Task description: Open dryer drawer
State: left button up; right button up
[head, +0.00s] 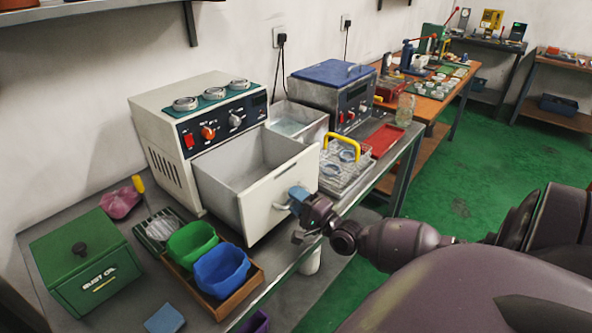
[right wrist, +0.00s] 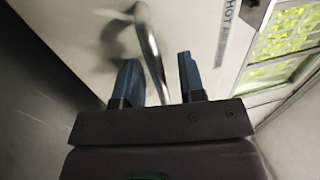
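The dryer (head: 190,135) is a cream box with a dark control panel, standing on the grey bench against the wall. Its drawer (head: 235,165) is pulled well out, and its empty grey inside shows. My right gripper (head: 297,200) is at the drawer's front panel, by the handle (head: 281,207). In the right wrist view the curved metal handle (right wrist: 150,45) passes between the two blue fingers of the right gripper (right wrist: 160,80). The fingers stand apart, with gaps beside the bar. My left gripper is not in view.
Green (head: 191,243) and blue (head: 221,270) bins sit in a wooden tray before the drawer. A green box (head: 85,262) stands at the left. A wire basket with a yellow handle (head: 343,143) is right of the drawer. Green floor is free at the right.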

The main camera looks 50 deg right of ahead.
jog(key=s+f, duration=0.2)
jog(key=s, duration=0.8)
jog(key=shift+s+d, duration=0.35)
jog(key=shift+d, duration=0.1)
